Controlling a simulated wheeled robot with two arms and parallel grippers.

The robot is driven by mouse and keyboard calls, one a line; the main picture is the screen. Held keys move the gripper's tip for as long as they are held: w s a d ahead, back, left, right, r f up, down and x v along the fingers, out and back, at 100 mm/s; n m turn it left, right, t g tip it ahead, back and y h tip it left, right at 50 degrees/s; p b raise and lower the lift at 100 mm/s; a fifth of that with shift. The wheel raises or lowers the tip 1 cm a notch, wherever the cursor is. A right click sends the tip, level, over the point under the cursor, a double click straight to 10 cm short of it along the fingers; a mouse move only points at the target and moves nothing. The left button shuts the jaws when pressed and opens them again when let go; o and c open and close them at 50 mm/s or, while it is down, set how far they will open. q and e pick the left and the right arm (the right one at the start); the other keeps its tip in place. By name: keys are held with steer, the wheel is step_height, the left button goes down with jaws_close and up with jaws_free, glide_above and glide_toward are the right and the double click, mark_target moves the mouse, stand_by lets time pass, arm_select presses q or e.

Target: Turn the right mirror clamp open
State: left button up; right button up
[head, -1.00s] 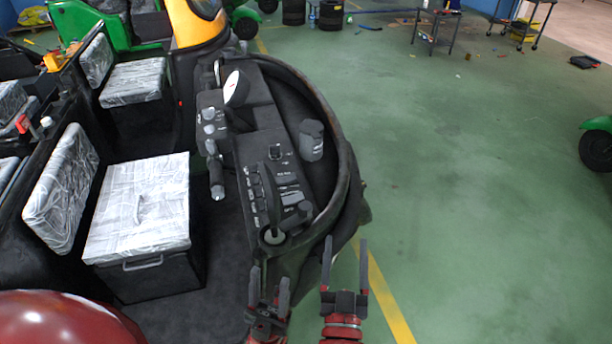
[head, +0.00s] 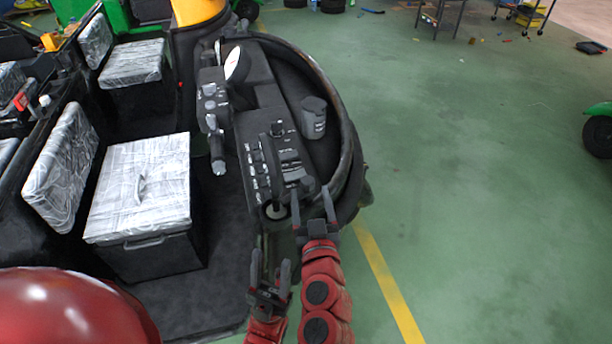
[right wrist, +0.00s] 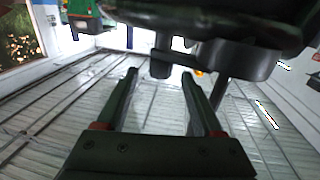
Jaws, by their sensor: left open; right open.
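The dashboard (head: 262,125) of the rickshaw lies ahead of my grippers in the head view. My right gripper (head: 314,194) is open at the dashboard's near right edge. My left gripper (head: 271,262) is open and empty, lower and to the left, short of the dashboard. In the right wrist view, the open fingers of my right gripper (right wrist: 160,75) point at a dark fitting with a short downward peg (right wrist: 160,64). The peg shows between the two fingertips; contact cannot be told. This fitting may be the right mirror clamp, but I cannot be sure. No mirror is clearly visible.
A plastic-wrapped seat box (head: 140,190) stands left of the dashboard. The dark curved rim (head: 347,150) of the rickshaw front bounds the right side. Open green floor (head: 470,190) lies to the right, with a wheeled vehicle (head: 600,130) at the far edge.

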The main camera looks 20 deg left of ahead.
mark_target(307, 178)
steer(key=p+x, duration=0.1)
steer(key=x, duration=0.5)
steer(key=shift+w+a, duration=0.2)
steer(key=shift+w, duration=0.2)
steer(key=shift+w+a, duration=0.2)
steer(key=shift+w, duration=0.1)
jaws_close()
